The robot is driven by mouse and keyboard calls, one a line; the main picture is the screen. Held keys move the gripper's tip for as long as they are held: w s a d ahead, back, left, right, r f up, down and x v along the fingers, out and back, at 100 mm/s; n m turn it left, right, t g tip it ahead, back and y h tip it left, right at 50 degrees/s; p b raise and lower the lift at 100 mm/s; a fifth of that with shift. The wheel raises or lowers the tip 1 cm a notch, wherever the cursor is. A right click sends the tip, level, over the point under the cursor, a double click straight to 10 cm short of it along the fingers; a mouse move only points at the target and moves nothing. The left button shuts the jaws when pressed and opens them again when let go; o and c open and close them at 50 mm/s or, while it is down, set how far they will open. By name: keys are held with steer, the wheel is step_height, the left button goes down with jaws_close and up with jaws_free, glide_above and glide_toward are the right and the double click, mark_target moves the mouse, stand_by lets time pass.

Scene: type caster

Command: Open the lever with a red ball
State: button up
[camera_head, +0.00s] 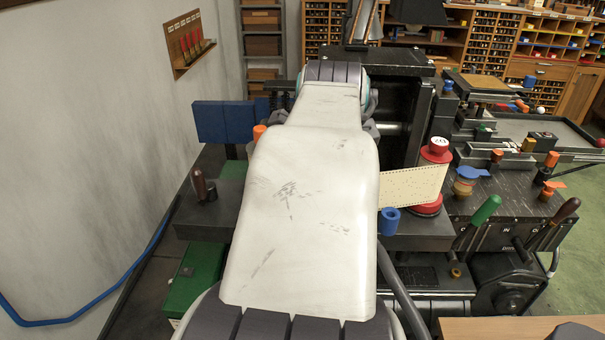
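A small reddish ball (601,142) shows at the far right edge, beside the long grey tray. Thin rods run near it, but I cannot tell whether it tops a lever. Two levers with long handles, one green (486,210) and one brown (565,211), stand at the front right of the machine. My pale arm fills the middle of the view and hides much of the machine. My gripper is hidden behind the arm, so its fingers do not show.
A green box (193,285) is at lower left. A wooden surface (510,328) lies at lower right. Green floor is clear at far right.

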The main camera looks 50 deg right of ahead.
steer(key=shift+s+a+f, duration=0.1)
steer(key=shift+s+a, duration=0.05)
steer(key=shift+a, duration=0.1)
steer(key=o, duration=1.3)
steer(key=shift+c, duration=0.2)
steer(key=v, duration=1.2)
steer(key=shift+s+f, duration=0.1)
